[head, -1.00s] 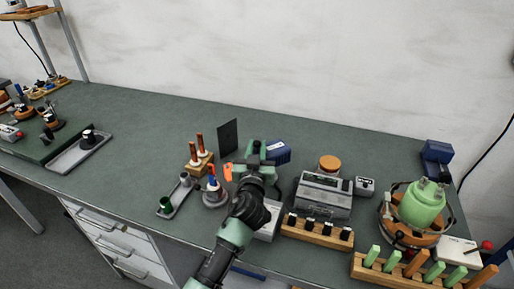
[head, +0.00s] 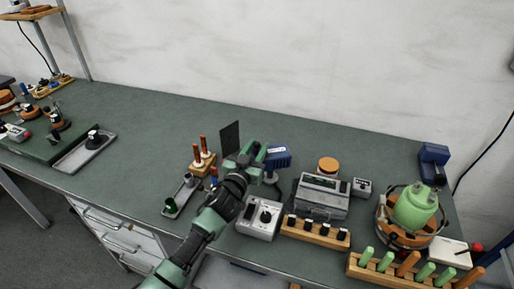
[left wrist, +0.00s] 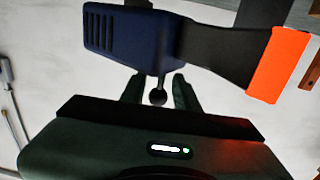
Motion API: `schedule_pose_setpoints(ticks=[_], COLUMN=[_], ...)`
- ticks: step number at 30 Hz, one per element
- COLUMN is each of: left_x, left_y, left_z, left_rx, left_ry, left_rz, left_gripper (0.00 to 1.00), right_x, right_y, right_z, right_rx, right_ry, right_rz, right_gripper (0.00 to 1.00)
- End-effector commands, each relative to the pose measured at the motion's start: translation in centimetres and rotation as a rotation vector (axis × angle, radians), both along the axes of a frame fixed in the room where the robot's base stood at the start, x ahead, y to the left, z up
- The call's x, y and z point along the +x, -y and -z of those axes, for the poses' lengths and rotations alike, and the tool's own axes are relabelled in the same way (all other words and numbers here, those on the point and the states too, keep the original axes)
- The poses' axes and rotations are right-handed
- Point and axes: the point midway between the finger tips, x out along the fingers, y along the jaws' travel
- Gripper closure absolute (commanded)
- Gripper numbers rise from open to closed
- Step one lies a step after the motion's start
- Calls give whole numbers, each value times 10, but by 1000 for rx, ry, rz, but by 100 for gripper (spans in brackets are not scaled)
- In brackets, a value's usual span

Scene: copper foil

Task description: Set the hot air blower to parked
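The hot air blower (head: 278,157) has a dark blue body on a stand on the bench, just right of my left gripper in the head view. In the left wrist view its slotted blue body (left wrist: 128,38), dark neck (left wrist: 220,44) and orange end (left wrist: 279,65) show. My left gripper (head: 256,151) is beside the blower, its fingers apart. In the left wrist view a small dark ball-ended piece (left wrist: 158,97) shows between the fingers (left wrist: 158,92); I cannot tell whether they touch it. The arm hides the orange end in the head view. My right gripper is out of view.
A grey control box with a dial (head: 260,217) stands in front of the blower. A dark upright plate (head: 230,138) and a wooden holder with brown rods (head: 203,163) are to the left. A grey instrument (head: 322,195) stands right. The bench's left middle is clear.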

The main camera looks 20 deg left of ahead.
Motion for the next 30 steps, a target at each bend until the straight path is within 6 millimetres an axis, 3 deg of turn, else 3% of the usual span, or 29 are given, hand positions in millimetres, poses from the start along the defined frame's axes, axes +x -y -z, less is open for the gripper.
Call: schedule_pose_setpoints(ticks=[11, 24, 30], left_x=[-2, -66, -78], left_y=[0, -4, -6], left_z=[0, 2, 1], left_rx=[0, 1, 0], left_ry=[0, -1, -1], left_rz=[-1, 0, -1], left_gripper=[58, 58, 58], right_x=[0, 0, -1], right_y=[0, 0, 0], right_z=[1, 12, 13], right_rx=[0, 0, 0], right_ry=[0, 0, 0], right_rz=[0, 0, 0], right_gripper=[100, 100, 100])
